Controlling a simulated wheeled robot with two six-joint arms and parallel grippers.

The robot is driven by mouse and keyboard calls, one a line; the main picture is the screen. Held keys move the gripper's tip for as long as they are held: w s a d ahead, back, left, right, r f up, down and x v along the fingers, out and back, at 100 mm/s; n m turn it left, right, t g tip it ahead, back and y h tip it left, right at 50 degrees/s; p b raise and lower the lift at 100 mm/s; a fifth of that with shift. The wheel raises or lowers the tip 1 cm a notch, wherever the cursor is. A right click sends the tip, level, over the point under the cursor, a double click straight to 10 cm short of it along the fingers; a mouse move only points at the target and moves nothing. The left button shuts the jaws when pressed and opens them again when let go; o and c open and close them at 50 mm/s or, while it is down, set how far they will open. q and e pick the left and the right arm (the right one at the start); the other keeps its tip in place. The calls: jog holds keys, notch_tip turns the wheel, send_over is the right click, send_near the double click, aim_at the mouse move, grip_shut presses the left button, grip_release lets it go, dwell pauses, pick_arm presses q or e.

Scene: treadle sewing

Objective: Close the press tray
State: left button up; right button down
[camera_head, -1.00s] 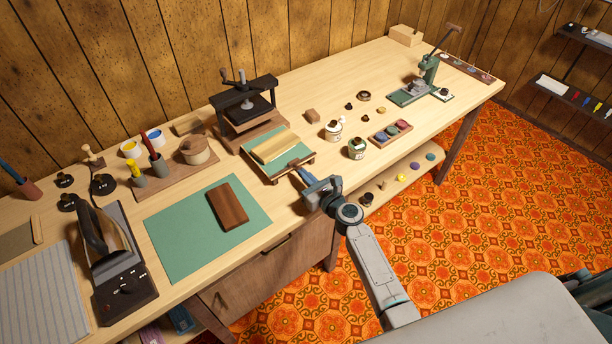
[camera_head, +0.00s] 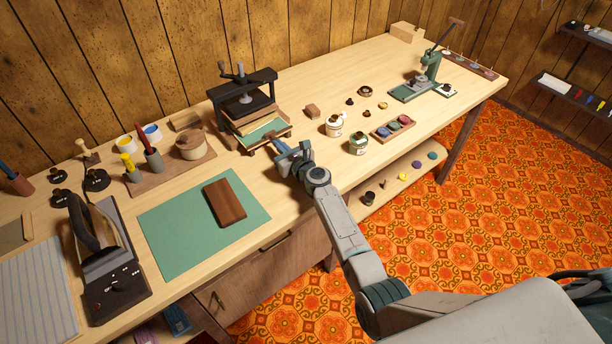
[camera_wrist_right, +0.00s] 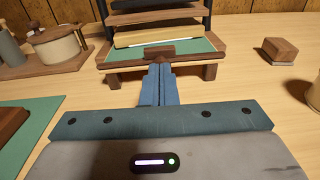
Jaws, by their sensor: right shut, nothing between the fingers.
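The press (camera_head: 243,98) stands at the back of the bench, with a black frame and a screw handle on top. Its tray (camera_head: 270,131) has a green lining and a wooden front edge, and sits mostly under the press with its front part sticking out. In the right wrist view the tray (camera_wrist_right: 203,45) carries a tan block (camera_wrist_right: 150,36) and has a small brown handle block at its front. My right gripper (camera_head: 275,143) is shut and empty, its blue fingertips (camera_wrist_right: 158,68) at the handle block, seemingly touching it. My left gripper is not in view.
A green mat (camera_head: 175,238) with a brown wooden block (camera_head: 225,203) lies to the left. Two jars (camera_head: 358,143) and a small wood block (camera_head: 312,111) stand to the right of the tray.

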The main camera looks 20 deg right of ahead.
aim_at(273, 138)
jog(key=b+x, duration=0.1)
jog(key=x, duration=0.3)
jog(key=shift+r+b, duration=0.1)
jog(key=shift+b, duration=0.2)
jog(key=shift+r, duration=0.35)
